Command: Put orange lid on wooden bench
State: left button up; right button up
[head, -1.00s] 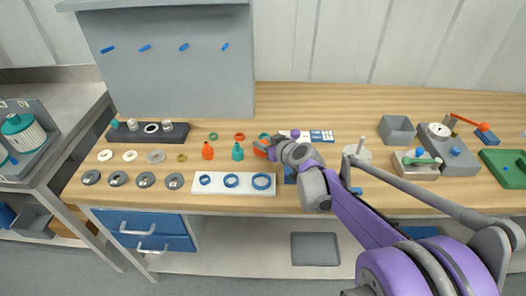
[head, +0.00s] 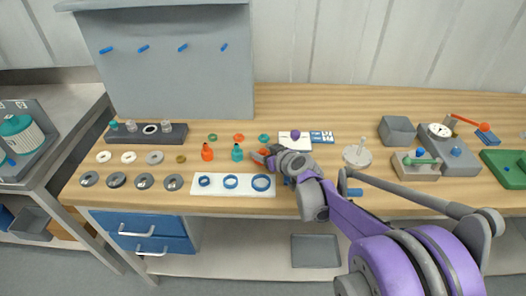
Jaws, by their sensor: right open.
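The wooden bench (head: 330,105) runs across the view. A small orange piece, probably the orange lid (head: 263,152), shows at the fingertips of my right gripper (head: 264,157), low over the bench and partly hidden by the gripper. My right gripper is open; I cannot tell whether its fingers touch the orange piece or whether the piece rests on the bench. My left gripper is not in view.
A white strip with blue rings (head: 217,189) lies in front. A grey box (head: 397,131) stands right. Bare wood lies behind.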

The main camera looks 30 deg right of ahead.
jog(key=shift+r, duration=0.2)
jog(key=p+v, duration=0.2)
jog(key=v, duration=1)
jog(key=shift+f, duration=0.1)
jog(key=shift+n+g+y, duration=0.3)
jog(key=shift+g+y, duration=0.4)
jog(key=shift+g, duration=0.1)
jog(key=a, duration=0.2)
jog(key=s+a+f, duration=0.1)
jog(key=a, duration=0.1)
jog(key=s+a+f, duration=0.1)
jog(key=a, duration=0.1)
jog(key=shift+s+f, duration=0.1)
jog(key=shift+s, duration=0.15)
jog(key=s+a+f+g+h, duration=0.1)
jog(key=s+a+f+g, duration=0.2)
jog(key=s, duration=0.5)
jog(key=s+a+f+m+g, duration=0.1)
jog(key=s+a+f+g, duration=0.2)
jog(key=s, duration=0.6)
jog(key=a+f, duration=0.2)
jog(key=a, duration=0.1)
jog(key=shift+s+a+f+h, duration=0.15)
jog(key=shift+s+f+h, duration=0.1)
jog(key=shift+h, duration=0.15)
jog(key=shift+w, duration=0.1)
notch_tip(320, 180, up, 7)
jog(key=w+p, duration=0.1)
jog(key=p, duration=0.5)
